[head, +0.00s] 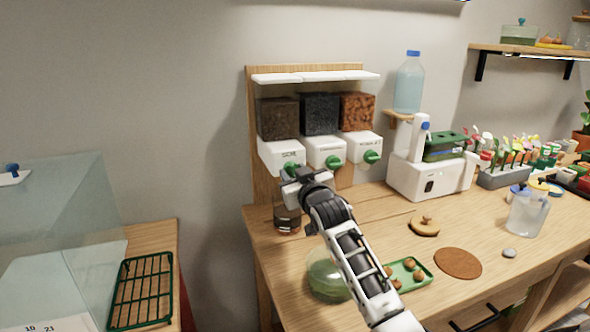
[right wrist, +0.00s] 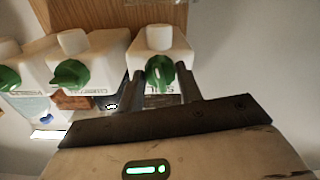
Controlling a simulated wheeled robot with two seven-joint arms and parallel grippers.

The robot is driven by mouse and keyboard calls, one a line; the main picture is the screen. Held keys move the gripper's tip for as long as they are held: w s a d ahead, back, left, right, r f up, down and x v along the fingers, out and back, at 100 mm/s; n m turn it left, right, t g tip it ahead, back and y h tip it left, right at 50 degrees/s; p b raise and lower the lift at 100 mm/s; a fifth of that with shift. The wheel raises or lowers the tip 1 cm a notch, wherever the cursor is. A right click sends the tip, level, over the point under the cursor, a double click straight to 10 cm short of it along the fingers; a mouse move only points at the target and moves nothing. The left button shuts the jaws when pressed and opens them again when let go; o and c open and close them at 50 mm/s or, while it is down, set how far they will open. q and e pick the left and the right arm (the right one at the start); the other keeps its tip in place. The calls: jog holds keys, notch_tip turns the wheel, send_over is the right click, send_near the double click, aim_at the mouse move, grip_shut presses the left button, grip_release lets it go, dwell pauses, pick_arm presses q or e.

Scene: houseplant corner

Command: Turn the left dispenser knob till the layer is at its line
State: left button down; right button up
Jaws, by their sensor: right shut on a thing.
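The left dispenser (head: 280,152) holds dark brown soil in a clear hopper above a white body with a label. Its green knob (head: 290,168) is partly hidden by my right gripper (head: 287,177). In the right wrist view, the two fingers of that gripper (right wrist: 170,90) are shut on the left knob (right wrist: 160,72), one on each side. A glass jar (head: 287,218) stands on the table below this dispenser, with a reddish-brown layer low in it. The line on the jar is too small to make out. My left gripper is not in view.
Middle (head: 327,150) and right (head: 361,146) dispensers with green knobs stand alongside. A white machine (head: 430,175) and a jug (head: 528,210) are further right. A glass case stands left.

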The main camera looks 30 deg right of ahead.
jog(key=shift+m+p, duration=0.35)
jog(key=shift+m, duration=0.65)
jog(key=shift+f, duration=0.1)
jog(key=o, duration=1)
jog(key=shift+s, duration=0.1)
jog(key=b+v, duration=0.1)
jog(key=v, duration=1.4)
jog(key=shift+s+b, duration=0.3)
jog(key=shift+s, duration=0.15)
